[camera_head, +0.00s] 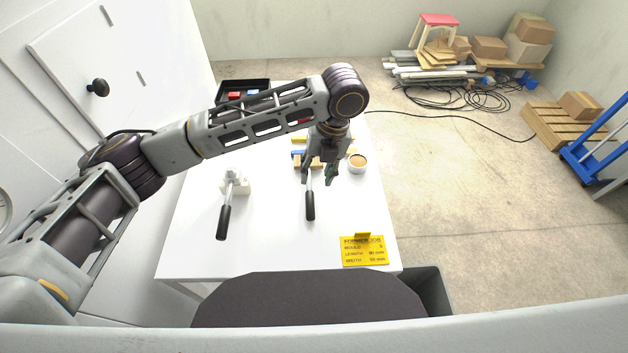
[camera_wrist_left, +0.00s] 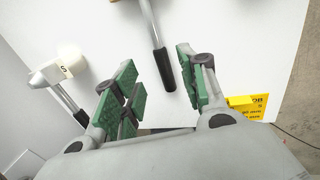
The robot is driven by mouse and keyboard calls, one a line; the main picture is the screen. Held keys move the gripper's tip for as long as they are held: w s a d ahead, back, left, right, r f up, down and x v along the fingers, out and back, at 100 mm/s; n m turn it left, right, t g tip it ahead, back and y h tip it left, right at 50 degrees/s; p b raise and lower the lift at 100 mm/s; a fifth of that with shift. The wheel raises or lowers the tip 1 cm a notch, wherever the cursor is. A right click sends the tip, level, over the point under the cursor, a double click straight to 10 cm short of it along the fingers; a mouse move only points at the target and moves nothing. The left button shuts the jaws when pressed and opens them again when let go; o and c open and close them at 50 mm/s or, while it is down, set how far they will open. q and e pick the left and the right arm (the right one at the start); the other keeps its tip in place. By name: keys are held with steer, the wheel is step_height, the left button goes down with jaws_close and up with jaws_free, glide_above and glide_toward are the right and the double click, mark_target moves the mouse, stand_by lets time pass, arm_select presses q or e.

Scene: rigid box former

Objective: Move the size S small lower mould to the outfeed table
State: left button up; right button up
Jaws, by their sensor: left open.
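My left gripper (camera_head: 318,178) is open above the table near this second tool. In the left wrist view the second handle (camera_wrist_left: 164,70) shows between the open green-padded fingers. I cannot tell its height above it.
A grey bin (camera_head: 432,290) is at the front right. The table's front middle is clear.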

arm_select(q)
steer(key=shift+d+r, duration=0.2)
steer(key=shift+r, duration=0.8)
steer(key=shift+d+r, duration=0.15)
steer(key=shift+r, duration=0.8)
steer(key=shift+s+d+f, duration=0.1)
